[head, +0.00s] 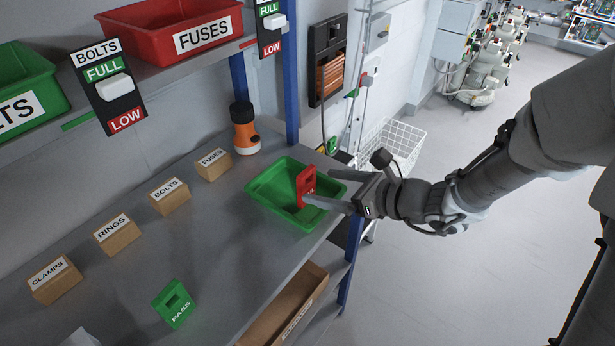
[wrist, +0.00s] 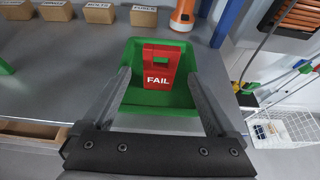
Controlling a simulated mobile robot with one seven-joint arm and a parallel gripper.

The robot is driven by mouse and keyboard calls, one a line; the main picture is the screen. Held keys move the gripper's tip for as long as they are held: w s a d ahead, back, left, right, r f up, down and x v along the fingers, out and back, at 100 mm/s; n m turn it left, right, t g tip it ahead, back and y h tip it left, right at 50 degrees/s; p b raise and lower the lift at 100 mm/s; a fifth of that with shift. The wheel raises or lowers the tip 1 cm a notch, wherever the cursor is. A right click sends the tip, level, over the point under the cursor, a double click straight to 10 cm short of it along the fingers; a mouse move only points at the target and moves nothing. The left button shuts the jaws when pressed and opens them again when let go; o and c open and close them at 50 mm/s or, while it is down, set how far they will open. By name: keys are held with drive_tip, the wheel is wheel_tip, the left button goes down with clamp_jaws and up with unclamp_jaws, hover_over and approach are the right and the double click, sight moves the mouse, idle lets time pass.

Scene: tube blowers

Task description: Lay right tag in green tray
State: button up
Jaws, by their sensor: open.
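The red tag marked FAIL (head: 306,183) is the right-hand tag; it is at the green tray (head: 262,204) and stands steeply rather than flat in the head view. In the wrist view the red tag (wrist: 158,72) shows inside the outline of the green tray (wrist: 133,96). I cannot tell whether it touches the tray floor. My gripper (head: 311,184) is open over the tray, one finger to each side of the tag, with gaps showing in the wrist view. The green tag marked PASS (head: 174,304) lies on the grey bench to the left.
Labelled cardboard blocks, such as FUSES (head: 214,165), line the back of the bench. An orange and black flashlight (head: 245,130) stands behind the tray. A cardboard bin (head: 285,305) sits below the front edge. The bench between the green tag and the tray is clear.

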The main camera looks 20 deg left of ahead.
drive_tip(key=shift+v, duration=1.65)
drive_tip(key=s+d+r+n+g+h, duration=0.4)
drive_tip(key=s+d+n, duration=0.3)
drive_tip(key=s+n, duration=0.45)
drive_tip(key=s+d+r+n+t+h, duration=0.1)
drive_tip(key=d+r+n+t+h, duration=0.2)
drive_tip(key=d, duration=0.5)
drive_tip(key=d+r+n+t+h, duration=0.2)
drive_tip(key=d+r+n+h, duration=0.2)
drive_tip(key=d, duration=0.5)
drive_tip(key=n+h, duration=0.2)
drive_tip(key=shift+s+d+n+t, duration=0.35)
drive_tip(key=shift+s+t, duration=0.05)
drive_tip(key=shift+r+p, duration=0.1)
drive_tip(key=shift+p, duration=0.25)
